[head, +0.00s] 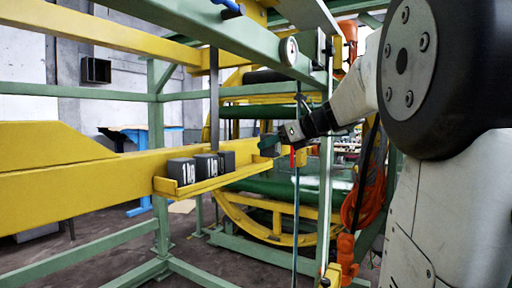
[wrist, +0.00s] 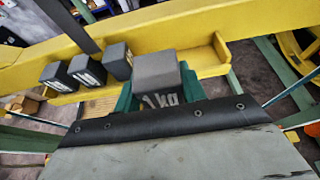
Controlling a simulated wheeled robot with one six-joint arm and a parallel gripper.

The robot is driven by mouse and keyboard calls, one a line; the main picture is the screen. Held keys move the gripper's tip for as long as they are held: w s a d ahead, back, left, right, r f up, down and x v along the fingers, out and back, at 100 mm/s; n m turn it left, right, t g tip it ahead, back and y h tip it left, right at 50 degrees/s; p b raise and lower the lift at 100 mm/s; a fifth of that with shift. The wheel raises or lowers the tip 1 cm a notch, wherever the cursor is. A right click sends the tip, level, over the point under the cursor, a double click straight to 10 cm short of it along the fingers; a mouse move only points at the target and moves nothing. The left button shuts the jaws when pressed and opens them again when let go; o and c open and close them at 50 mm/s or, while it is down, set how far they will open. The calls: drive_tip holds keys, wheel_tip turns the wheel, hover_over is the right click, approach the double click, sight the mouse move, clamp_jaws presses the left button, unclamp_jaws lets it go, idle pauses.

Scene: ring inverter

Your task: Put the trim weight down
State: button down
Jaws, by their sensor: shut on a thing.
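My gripper (head: 268,143) is shut on a grey block marked "1 kg", the trim weight (wrist: 155,70), which sits between the green fingers in the wrist view. Three similar dark weights stand in the tray, left (head: 182,170), middle (head: 207,165) and right (head: 226,160).
The tray is fixed along a thick yellow beam (head: 60,170). A grey upright bar (head: 214,100) rises behind the weights. Green frame bars (head: 327,170) stand close to my arm.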

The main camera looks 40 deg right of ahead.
sight(231, 149)
drive_tip(key=w+a, duration=0.1)
drive_tip(key=w, duration=0.2)
drive_tip(key=w+a, duration=0.1)
drive_tip(key=w, duration=0.2)
drive_tip(key=w+a, duration=0.2)
drive_tip(key=w, duration=0.1)
drive_tip(key=shift+f, duration=0.35)
drive_tip(key=shift+w+a+f, duration=0.1)
drive_tip(key=shift+w+f, duration=0.05)
drive_tip(key=shift+f, duration=1.6)
drive_tip(key=shift+f, duration=0.1)
